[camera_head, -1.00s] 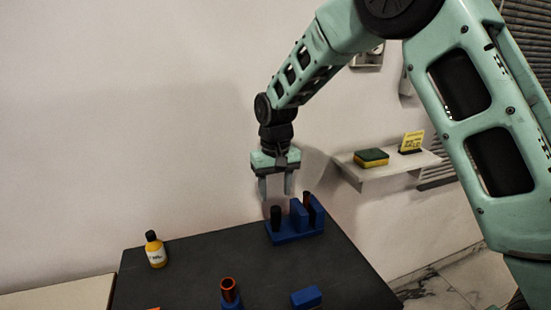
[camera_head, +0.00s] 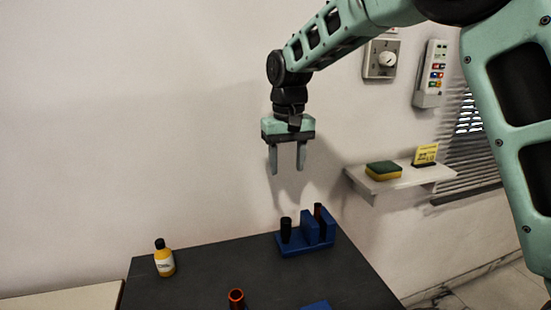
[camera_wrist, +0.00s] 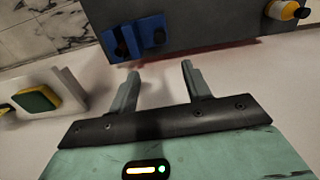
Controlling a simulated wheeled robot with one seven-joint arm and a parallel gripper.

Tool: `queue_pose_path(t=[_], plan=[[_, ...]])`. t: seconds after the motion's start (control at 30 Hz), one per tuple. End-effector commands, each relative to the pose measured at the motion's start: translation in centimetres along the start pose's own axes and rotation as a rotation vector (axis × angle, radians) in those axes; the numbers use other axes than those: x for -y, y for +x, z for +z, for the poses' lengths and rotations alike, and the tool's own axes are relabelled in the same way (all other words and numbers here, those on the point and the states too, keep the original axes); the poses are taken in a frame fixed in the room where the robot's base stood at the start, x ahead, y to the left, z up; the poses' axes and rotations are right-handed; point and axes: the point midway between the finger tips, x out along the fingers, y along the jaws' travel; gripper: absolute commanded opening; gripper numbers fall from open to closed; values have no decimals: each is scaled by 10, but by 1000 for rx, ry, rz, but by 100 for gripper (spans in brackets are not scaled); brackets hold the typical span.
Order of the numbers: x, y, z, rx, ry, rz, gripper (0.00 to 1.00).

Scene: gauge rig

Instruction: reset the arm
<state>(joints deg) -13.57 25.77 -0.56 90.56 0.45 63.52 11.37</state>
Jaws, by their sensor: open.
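My gripper (camera_head: 287,160) hangs pointing down in front of the white wall, above the far edge of the dark table. Its two fingers are apart with nothing between them. It also shows in the wrist view (camera_wrist: 158,80), open and empty. Below it, apart from the fingers, a blue rig (camera_head: 305,247) stands on the table and holds a black cylinder (camera_head: 286,230) and a dark reddish cylinder (camera_head: 318,214).
The dark table (camera_head: 215,270) bears a yellow bottle (camera_head: 165,262) at left and an orange-rimmed tube (camera_head: 236,298) in front. At right, a wall shelf (camera_head: 405,180) holds a sponge (camera_head: 383,170) and a yellow card (camera_head: 426,154). A dial box (camera_head: 381,60) and a button panel (camera_head: 431,75) are on the wall.

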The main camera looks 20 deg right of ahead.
Motion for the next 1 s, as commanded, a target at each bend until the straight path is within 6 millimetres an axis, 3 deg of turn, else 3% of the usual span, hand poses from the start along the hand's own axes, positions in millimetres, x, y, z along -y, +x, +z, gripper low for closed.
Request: queue_pose_path(t=[0.17, 0.27, 0.37, 0.5, 0.6, 0.7, 0.83, 1.0], plan=[[7, 1, 8, 1, -18, -8, 49], [26, 2, 35, 3, -77, -30, 49], [54, 6, 85, 5, -178, -58, 49], [84, 19, 173, 3, -344, -83, 49], [91, 32, 233, -3, -453, -83, 49], [88, 45, 280, -8, -541, -72, 49], [78, 58, 319, -14, -614, -56, 49], [72, 65, 336, -17, -646, -46, 49]])
